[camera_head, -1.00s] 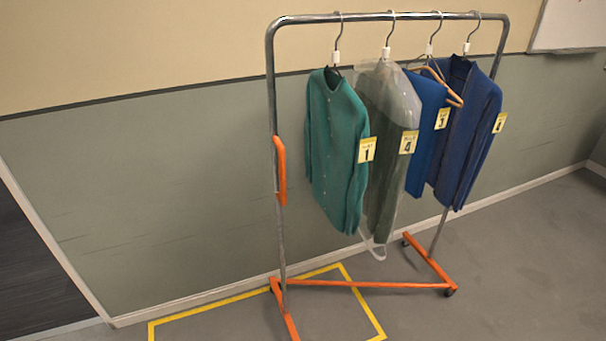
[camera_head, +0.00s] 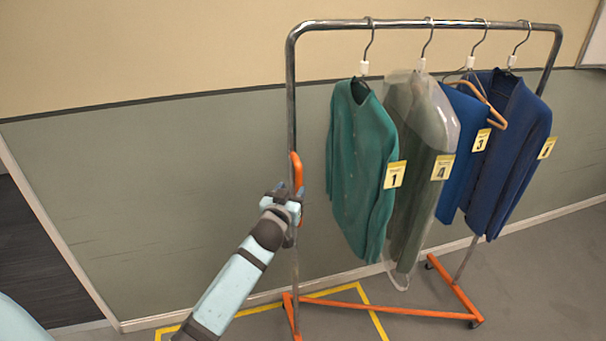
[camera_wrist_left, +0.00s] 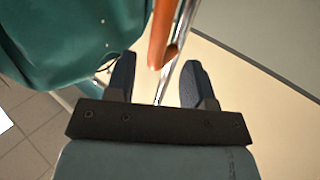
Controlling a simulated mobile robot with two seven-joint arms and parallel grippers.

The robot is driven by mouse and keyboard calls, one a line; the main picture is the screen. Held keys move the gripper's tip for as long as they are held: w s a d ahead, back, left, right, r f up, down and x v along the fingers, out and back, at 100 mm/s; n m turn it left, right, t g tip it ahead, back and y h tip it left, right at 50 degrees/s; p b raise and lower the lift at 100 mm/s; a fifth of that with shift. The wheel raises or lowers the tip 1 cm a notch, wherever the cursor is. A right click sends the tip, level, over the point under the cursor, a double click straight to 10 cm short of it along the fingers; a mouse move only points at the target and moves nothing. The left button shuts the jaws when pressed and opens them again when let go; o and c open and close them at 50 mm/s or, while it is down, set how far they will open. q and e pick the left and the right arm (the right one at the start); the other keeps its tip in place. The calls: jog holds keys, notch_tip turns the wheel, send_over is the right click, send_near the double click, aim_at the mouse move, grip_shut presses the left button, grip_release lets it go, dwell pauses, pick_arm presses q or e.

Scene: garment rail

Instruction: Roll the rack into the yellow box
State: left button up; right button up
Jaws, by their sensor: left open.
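The garment rack (camera_head: 430,23) is a grey metal rail on an orange wheeled base, with several garments hanging from it. An orange grip sleeve (camera_head: 296,172) is on its left upright. My left gripper (camera_head: 290,192) is at the lower part of this sleeve. In the left wrist view my left gripper (camera_wrist_left: 160,82) is open, with the upright (camera_wrist_left: 177,62) and the end of the orange sleeve (camera_wrist_left: 163,38) between or just beyond its fingers. The yellow box (camera_head: 372,312) is a taped outline on the floor, under the rack's left end. My right gripper is not in view.
A green cardigan (camera_head: 360,165) with tag 1 hangs nearest the left upright, and it also shows close to the gripper in the left wrist view (camera_wrist_left: 65,40). The wall (camera_head: 180,190) runs close behind the rack. Grey floor (camera_head: 545,275) is open at the right.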

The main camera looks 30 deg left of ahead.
aim_at(297, 182)
pick_arm(q)
jog(key=p+x, duration=0.1)
jog(key=x, duration=0.7)
jog(key=shift+w+f, duration=0.15)
jog(key=shift+c, duration=0.3)
grip_shut()
